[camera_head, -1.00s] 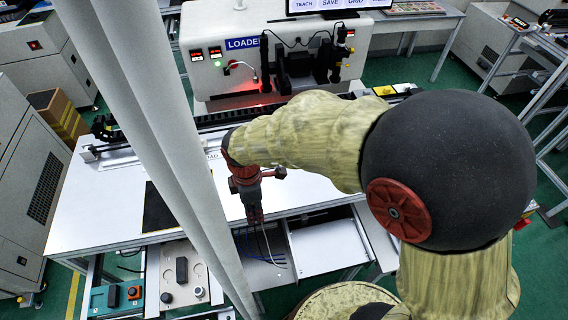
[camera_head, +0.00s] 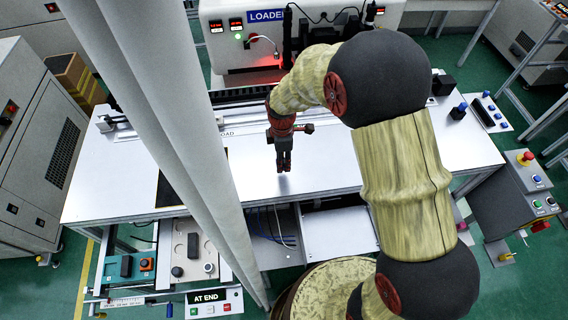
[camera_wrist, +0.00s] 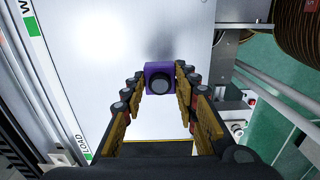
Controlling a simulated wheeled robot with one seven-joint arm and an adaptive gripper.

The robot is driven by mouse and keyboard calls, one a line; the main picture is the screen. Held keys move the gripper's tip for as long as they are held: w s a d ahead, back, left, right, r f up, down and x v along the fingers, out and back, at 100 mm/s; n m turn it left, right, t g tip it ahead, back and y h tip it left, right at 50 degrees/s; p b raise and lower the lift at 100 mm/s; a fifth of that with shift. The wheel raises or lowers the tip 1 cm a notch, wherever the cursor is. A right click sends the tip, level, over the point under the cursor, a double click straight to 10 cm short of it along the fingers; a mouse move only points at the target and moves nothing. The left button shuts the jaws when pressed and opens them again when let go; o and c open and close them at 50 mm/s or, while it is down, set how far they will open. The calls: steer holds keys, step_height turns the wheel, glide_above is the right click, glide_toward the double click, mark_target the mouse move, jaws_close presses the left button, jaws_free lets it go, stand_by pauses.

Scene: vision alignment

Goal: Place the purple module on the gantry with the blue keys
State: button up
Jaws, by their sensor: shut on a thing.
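The purple module (camera_wrist: 158,69) is a small purple block with a round dark face, seen between the fingertips in the wrist view. My gripper (camera_wrist: 160,84) is shut on it. In the head view my gripper (camera_head: 284,167) hangs over the white table (camera_head: 330,165); the module cannot be made out there. A dark rail (camera_head: 245,96), possibly part of a gantry, runs along the back of the table. Blue keys (camera_head: 491,107) show on a small panel at the table's right end. I cannot tell which gantry they belong to.
A LOADER machine (camera_head: 235,45) stands behind the table. In front are a grey tray (camera_head: 178,240) with a dark block and knobs, and an AT END panel (camera_head: 207,296). A button box (camera_head: 535,170) stands at right. The white tabletop's middle is mostly clear.

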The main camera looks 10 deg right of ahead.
steer(key=shift+w+d+f, duration=0.35)
steer(key=shift+w+f, duration=0.1)
steer(key=shift+f, duration=0.3)
steer(key=shift+w+f, duration=0.1)
steer(key=shift+f, duration=1.5)
steer(key=shift+f, duration=0.1)
steer(key=o, duration=1.1)
steer(key=shift+c, duration=0.2)
steer(key=shift+o, duration=0.5)
